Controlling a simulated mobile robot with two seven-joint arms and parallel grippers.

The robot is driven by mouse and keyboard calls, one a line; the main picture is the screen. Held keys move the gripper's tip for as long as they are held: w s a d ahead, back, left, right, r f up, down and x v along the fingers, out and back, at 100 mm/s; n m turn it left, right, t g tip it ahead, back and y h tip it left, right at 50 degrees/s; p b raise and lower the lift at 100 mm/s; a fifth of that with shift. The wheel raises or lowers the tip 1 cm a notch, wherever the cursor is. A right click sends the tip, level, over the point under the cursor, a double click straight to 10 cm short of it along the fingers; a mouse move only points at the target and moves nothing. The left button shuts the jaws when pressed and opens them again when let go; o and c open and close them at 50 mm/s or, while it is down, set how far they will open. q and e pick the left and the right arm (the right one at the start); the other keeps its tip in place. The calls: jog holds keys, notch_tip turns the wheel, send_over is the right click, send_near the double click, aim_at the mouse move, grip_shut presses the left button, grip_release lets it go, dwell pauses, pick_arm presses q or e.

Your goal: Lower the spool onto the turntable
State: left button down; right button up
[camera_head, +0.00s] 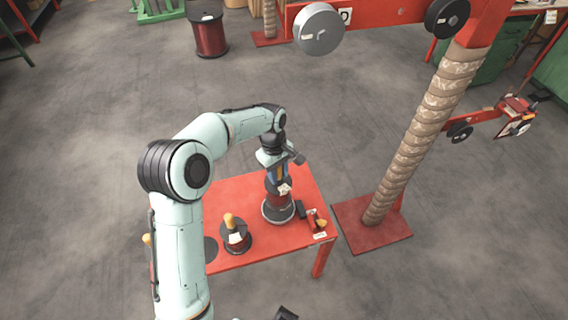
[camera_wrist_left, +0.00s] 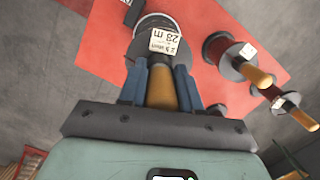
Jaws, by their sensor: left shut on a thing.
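My left gripper (camera_head: 278,176) is shut on the tan handle (camera_wrist_left: 162,92) of the spool (camera_head: 279,201), which has dark flanges and a dark red winding. The spool is upright, directly over the round grey turntable (camera_head: 278,215) at the table's far right part. In the left wrist view the spool's top flange (camera_wrist_left: 143,47) carries a white label, and the turntable's pale rim (camera_wrist_left: 152,19) shows behind it. Whether the spool touches the turntable or hovers just above it, I cannot tell.
The red table (camera_head: 232,200) also holds a smaller spool (camera_head: 236,238) with a tan handle. Close to the turntable are a black block (camera_head: 300,209) and a small red device (camera_head: 315,220). A rope-wrapped post (camera_head: 420,140) stands to the right. The table's back left is clear.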

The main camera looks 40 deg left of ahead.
pick_arm(q)
jog(key=shift+w+a+f+n, duration=0.1)
jog(key=shift+w+a+n, duration=0.1)
jog(key=shift+a+n, duration=0.15)
jog(key=shift+s+f+b, duration=0.1)
jog(key=shift+f+b, duration=0.55)
jog(key=shift+f, duration=0.1)
notch_tip(320, 180, down, 4)
jog(key=b, duration=0.2)
jog(key=shift+r+b, duration=0.25)
jog(key=shift+b, duration=0.05)
jog(key=shift+d, duration=0.1)
jog(key=shift+f, duration=0.75)
dwell(0.3)
jog(key=c, duration=0.7)
grip_release()
